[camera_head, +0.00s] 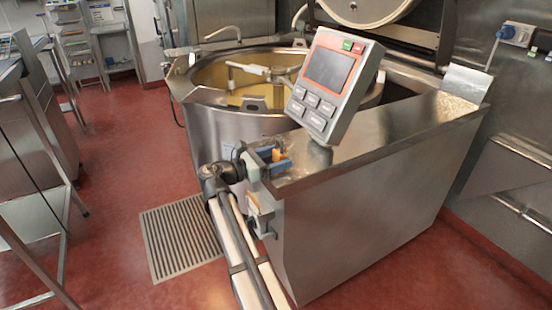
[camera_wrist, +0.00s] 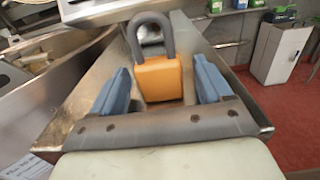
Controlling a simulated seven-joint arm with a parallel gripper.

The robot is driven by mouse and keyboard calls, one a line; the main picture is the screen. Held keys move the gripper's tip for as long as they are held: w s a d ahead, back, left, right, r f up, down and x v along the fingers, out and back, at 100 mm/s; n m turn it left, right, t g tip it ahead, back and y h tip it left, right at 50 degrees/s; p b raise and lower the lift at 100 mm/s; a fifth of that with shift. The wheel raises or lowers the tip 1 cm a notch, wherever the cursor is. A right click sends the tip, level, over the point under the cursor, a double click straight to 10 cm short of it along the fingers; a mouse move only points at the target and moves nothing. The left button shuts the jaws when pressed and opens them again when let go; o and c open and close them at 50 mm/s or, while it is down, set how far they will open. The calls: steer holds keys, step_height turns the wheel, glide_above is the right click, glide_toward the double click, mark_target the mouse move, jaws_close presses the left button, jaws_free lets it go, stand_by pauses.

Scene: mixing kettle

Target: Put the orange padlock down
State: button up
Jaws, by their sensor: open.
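The orange padlock (camera_wrist: 160,79) with its dark grey shackle stands upright in the wrist view, between the two blue fingers of my gripper (camera_wrist: 160,85). The fingers are open, with a gap on each side of the padlock's body. In the head view the padlock (camera_head: 278,155) is a small orange patch at the near left corner of the steel top (camera_head: 375,135). My gripper (camera_head: 270,163) is around it there, at the end of my arm. The padlock appears to rest on the steel top; its underside is hidden.
A tilted control panel (camera_head: 328,82) stands on the steel top just behind the gripper. The large mixing kettle (camera_head: 215,125) is behind and to the left. The steel top is bare to the right of the padlock. A floor grate (camera_head: 180,240) lies below on the red floor.

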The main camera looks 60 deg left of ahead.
steer(key=s, duration=1.2)
steer(key=shift+r, duration=0.1)
